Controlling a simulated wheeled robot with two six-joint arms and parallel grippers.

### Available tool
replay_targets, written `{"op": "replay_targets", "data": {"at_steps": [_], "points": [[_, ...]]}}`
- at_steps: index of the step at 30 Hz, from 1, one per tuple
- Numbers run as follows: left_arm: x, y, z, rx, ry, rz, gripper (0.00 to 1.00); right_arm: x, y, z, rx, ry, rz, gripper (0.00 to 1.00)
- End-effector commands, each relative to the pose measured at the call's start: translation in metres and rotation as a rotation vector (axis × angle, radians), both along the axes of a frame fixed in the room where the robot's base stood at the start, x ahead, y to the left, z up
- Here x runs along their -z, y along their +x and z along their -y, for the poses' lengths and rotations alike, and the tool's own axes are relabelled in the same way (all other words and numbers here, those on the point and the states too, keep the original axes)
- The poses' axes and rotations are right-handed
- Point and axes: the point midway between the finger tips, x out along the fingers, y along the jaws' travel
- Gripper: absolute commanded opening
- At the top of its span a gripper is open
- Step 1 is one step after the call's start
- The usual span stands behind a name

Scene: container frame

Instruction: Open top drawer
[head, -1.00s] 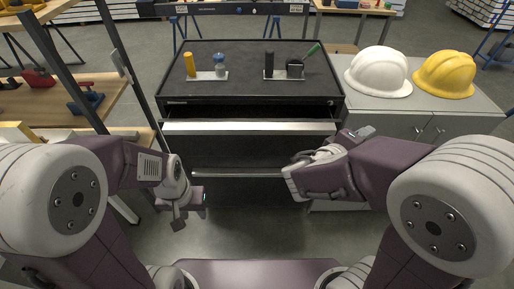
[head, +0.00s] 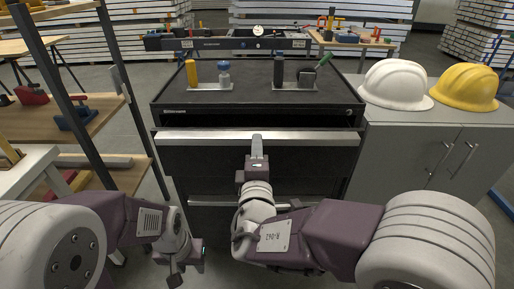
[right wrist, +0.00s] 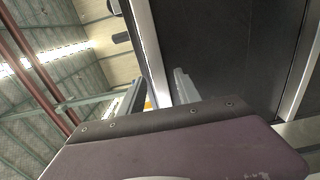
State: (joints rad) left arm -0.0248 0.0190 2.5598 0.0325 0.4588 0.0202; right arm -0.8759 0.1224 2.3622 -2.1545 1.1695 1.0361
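The black tool chest (head: 260,85) stands ahead, with its top drawer (head: 215,139) pulled out. A dark gap shows between the chest body and the drawer's silver front edge. My right gripper (head: 257,142) is at the middle of that edge, pointing at the chest. In the right wrist view the silver edge (right wrist: 148,45) passes between the two fingers of my right gripper (right wrist: 158,92). A gap shows beside the edge, so the fingers look open around it. My left gripper (head: 180,268) hangs low at the left, away from the drawer; its finger opening is unclear.
Tool holders (head: 210,84) stand on the chest top. A grey cabinet (head: 430,150) with a white helmet (head: 396,85) and a yellow helmet (head: 464,90) is at the right. A shelf rack (head: 100,115) stands close on the left.

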Motion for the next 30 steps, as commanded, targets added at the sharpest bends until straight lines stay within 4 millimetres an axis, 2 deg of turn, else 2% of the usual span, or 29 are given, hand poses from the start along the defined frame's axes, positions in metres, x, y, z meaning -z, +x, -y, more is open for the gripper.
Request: {"op": "replay_targets", "data": {"at_steps": [4,12,13,17,30], "points": [[0.001,0.0,0.0,0.0,0.0,0.0,0.36,0.0,0.017,0.0,0.001,0.0,0.0,0.4],[0.001,0.0,0.0,0.0,0.0,0.0,0.36,0.0,0.02,0.0,-0.001,0.0,-0.001,0.4],[0.001,0.0,0.0,0.0,0.0,0.0,0.36,0.0,0.02,0.0,-0.001,0.0,-0.001,0.37],[0.001,0.0,0.0,0.0,0.0,0.0,0.36,0.0,0.02,0.0,-0.001,0.0,-0.001,0.01],[0.001,0.0,0.0,0.0,0.0,0.0,0.36,0.003,0.02,0.0,-0.001,-0.001,-0.006,0.0]]}}
